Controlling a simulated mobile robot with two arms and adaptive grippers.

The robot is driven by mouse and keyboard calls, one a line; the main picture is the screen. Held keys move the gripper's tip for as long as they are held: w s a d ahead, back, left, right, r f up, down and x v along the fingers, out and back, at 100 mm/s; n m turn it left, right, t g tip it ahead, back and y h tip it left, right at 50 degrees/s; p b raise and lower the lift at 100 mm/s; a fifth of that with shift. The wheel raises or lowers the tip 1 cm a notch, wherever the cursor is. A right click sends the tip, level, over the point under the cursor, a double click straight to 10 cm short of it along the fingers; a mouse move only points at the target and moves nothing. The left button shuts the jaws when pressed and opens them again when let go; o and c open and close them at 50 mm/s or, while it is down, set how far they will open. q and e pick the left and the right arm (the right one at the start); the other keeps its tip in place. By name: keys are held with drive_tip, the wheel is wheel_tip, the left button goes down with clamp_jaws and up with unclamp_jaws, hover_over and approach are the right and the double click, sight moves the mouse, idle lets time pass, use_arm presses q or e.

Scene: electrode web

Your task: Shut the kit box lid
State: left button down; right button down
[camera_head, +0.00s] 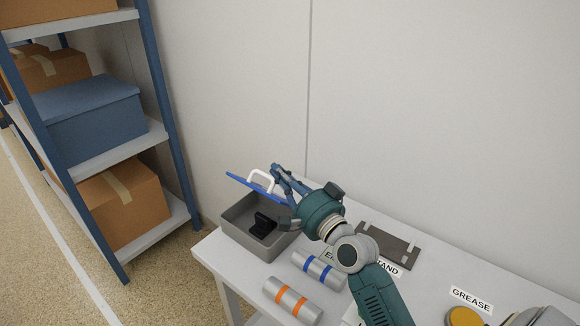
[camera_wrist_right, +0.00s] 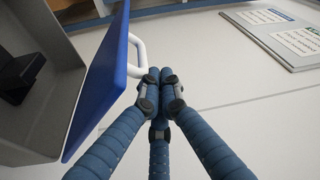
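The grey kit box (camera_head: 236,232) stands at the left end of the white table, open, with a black object (camera_head: 262,226) inside. Its blue lid (camera_head: 240,182) is raised and tilted above the box's back part, and has a white loop handle (camera_head: 261,178). My right gripper (camera_head: 277,171) is at the handle's right side. In the right wrist view its fingertips (camera_wrist_right: 160,88) are drawn together beside the white handle (camera_wrist_right: 137,56), close to or touching it; I see no clear grasp. The lid (camera_wrist_right: 103,82) is left of the fingers there. My left gripper is out of view.
Silver cylinders with blue bands (camera_head: 318,270) and orange bands (camera_head: 292,300) lie in front of the box. A dark flat plate (camera_head: 388,243) lies at the table's back. A shelf rack (camera_head: 150,60) with boxes stands to the left; the wall is close behind.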

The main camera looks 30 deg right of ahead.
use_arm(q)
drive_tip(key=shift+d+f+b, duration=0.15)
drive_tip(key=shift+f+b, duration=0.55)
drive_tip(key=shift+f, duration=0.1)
use_arm(e)
drive_tip(key=s+a+f+n, duration=0.1)
drive_tip(key=s+a+f, duration=0.2)
drive_tip(key=a+f, duration=0.4)
drive_tip(key=shift+a+f+n, duration=0.25)
drive_tip(key=shift+a+n, duration=0.05)
drive_tip(key=shift+a, duration=0.1)
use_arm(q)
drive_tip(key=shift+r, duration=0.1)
use_arm(e)
drive_tip(key=shift+r, duration=0.1)
